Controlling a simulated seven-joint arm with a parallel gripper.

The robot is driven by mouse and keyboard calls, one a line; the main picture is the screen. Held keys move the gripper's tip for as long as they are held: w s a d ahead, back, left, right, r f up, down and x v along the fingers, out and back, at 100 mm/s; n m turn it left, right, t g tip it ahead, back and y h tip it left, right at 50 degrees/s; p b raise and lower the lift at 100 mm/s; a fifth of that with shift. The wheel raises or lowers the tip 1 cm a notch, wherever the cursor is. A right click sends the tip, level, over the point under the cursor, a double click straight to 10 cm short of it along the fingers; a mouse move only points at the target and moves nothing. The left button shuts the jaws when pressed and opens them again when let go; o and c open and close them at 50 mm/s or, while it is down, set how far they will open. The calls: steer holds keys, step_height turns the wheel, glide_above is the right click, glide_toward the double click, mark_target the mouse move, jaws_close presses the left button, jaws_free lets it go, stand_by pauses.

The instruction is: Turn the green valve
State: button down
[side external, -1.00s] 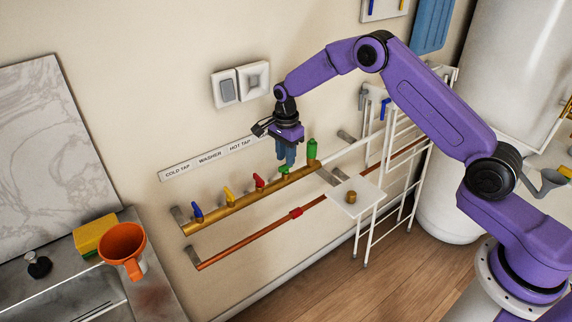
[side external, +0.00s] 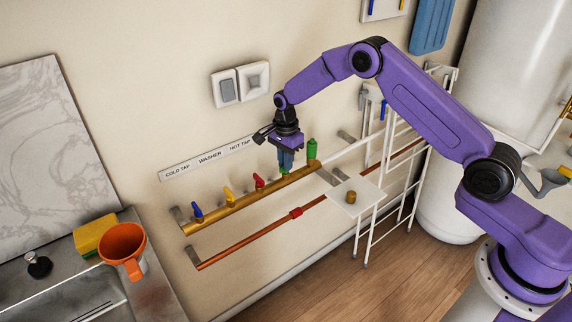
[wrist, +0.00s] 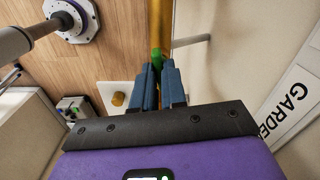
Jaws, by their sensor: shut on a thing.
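The green valve (wrist: 157,55) is a small green handle on the brass pipe (side external: 240,202). In the wrist view it shows between and just past the blue fingertips.
Blue (side external: 197,211), yellow (side external: 229,197) and red (side external: 259,181) valves stand left along the pipe. A copper pipe (side external: 250,240) runs below. A white plate (side external: 368,200) with a brass knob and a white rack (side external: 400,170) stand to the right.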

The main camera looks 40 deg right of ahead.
steer(key=shift+n, duration=1.3)
